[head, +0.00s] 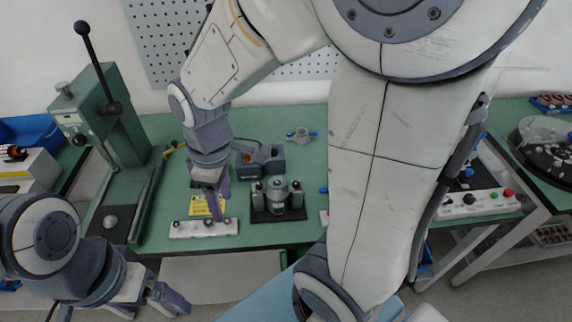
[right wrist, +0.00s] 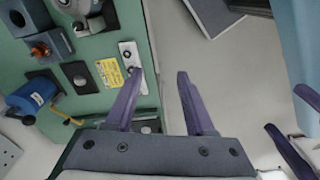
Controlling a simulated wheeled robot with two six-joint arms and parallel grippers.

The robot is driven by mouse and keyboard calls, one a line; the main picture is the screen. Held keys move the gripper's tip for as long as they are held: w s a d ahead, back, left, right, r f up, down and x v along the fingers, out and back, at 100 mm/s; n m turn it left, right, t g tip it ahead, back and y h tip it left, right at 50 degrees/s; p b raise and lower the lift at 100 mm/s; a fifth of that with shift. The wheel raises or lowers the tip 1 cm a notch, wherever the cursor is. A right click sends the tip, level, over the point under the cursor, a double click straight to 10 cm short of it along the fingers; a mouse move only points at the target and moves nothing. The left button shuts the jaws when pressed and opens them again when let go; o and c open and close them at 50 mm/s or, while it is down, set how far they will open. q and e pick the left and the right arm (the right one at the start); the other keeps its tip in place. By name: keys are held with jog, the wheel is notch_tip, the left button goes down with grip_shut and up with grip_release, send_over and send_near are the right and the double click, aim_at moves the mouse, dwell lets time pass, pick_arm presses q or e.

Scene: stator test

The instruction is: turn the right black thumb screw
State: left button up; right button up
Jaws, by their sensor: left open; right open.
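A black fixture (head: 290,212) stands mid-bench in the head view, with a grey stator part (head: 278,193) between two upright posts. The right post's dark top (head: 296,185) looks like the right thumb screw; it is too small to be sure. Part of the fixture shows at the top of the right wrist view (right wrist: 105,22). My right gripper (head: 216,208) is open and empty, left of the fixture, above a white button strip (head: 190,232). Its fingers (right wrist: 154,82) partly cover that strip in the wrist view. My left gripper (head: 176,301) is open and empty, low at left, before the bench.
A green lever press (head: 118,125) stands at the left. A yellow label (head: 199,205) lies beside the strip. A dark block (head: 262,162) and a blue-ended part (head: 301,135) sit behind the fixture. My right arm hides the bench right of the fixture.

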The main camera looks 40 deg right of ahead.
jog(key=w+d+f, duration=0.2)
jog(key=w+d, duration=0.3)
jog(key=d, duration=0.5)
jog(key=n, duration=0.2)
send_over(295, 182)
notch_tip(295, 182, down, 2)
jog(key=f, duration=0.1)
jog(key=shift+h, duration=0.3)
notch_tip(295, 182, down, 10)
jog(key=shift+s+r+p, duration=0.1)
jog(key=shift+r+p, duration=0.1)
jog(key=shift+p, duration=0.6)
grip_shut()
